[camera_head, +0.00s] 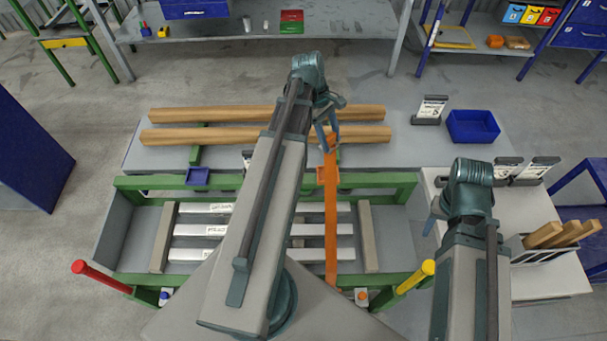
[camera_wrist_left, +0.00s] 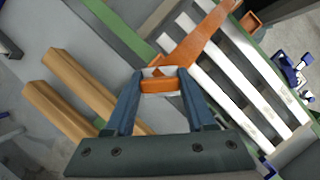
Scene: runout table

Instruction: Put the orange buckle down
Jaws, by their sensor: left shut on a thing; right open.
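My left gripper (camera_head: 329,143) is shut on the orange buckle (camera_wrist_left: 158,86), above the rear side of the green-framed rack. The buckle is partly hidden by the fingers in the head view; in the left wrist view it sits between both fingertips (camera_wrist_left: 160,90). An orange strap (camera_head: 331,225) runs from it toward the front over the rack and shows in the left wrist view (camera_wrist_left: 203,38). My right gripper (camera_head: 436,212) is open and empty, right of the rack; its fingers are only partly visible.
Two wooden beams (camera_head: 215,114) lie across the grey table behind the rack. Pale metal bars (camera_head: 190,230) lie in the rack. A blue bin (camera_head: 472,126) stands at the back right. A red post (camera_head: 100,277) and a yellow post (camera_head: 415,277) flank the front.

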